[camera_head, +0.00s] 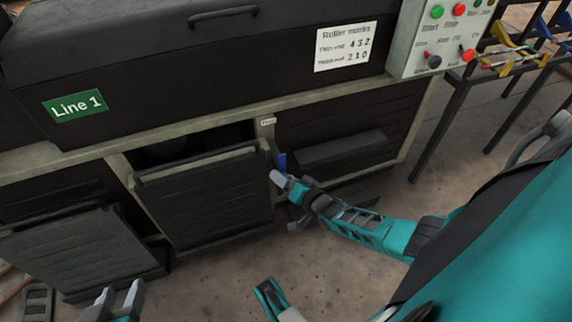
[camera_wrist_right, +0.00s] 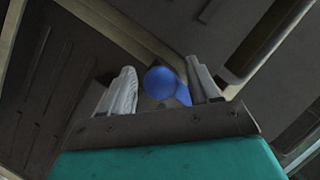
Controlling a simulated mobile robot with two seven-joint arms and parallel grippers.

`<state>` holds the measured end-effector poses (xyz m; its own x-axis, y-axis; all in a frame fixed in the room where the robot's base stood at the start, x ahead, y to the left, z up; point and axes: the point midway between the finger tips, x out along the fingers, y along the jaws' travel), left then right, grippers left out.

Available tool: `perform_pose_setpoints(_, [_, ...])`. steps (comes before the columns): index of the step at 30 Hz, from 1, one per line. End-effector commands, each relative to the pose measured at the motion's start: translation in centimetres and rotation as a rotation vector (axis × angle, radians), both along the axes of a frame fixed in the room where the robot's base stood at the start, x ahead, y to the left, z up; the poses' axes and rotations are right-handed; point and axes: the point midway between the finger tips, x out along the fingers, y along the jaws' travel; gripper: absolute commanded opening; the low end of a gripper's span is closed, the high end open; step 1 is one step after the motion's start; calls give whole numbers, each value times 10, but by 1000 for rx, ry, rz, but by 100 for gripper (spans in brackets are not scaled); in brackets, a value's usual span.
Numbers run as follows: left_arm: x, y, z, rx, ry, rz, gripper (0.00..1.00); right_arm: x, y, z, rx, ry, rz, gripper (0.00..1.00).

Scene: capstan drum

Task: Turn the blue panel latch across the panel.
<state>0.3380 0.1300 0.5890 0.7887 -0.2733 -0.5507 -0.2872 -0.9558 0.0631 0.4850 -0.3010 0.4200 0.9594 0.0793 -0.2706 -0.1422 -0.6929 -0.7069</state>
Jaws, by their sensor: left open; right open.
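The blue panel latch (camera_head: 282,161) is on the pale frame post at the right edge of the middle dark panel (camera_head: 205,200). It looks upright in the head view. In the right wrist view the latch (camera_wrist_right: 162,83) shows its round blue end between my fingers. My right gripper (camera_head: 279,181) is open at the latch, with one finger on either side in the wrist view (camera_wrist_right: 162,76); contact cannot be told. My left gripper (camera_head: 120,298) is open and empty at the bottom left, well away from the latch.
The middle panel stands out from the machine, with a dark gap above it. Another panel (camera_head: 80,252) leans out at lower left. A right-hand panel (camera_head: 335,150) has a protruding ledge. A control box (camera_head: 440,40) and a rack (camera_head: 510,70) stand at upper right. Floor in front is open.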

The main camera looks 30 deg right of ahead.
Motion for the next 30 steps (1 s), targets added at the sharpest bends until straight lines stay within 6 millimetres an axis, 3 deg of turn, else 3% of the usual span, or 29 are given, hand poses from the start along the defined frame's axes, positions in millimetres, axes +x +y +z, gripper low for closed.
perform_pose_setpoints(5, [1,0,1,0,-3,1,46,0,0,0,0,1,1,61])
perform_pose_setpoints(24, [0,1,0,0,-1,4,46,-1,0,0,1,1,-1,1])
perform_pose_setpoints(30, [-2,2,-2,0,7,4,46,-1,0,0,2,1,-1,0])
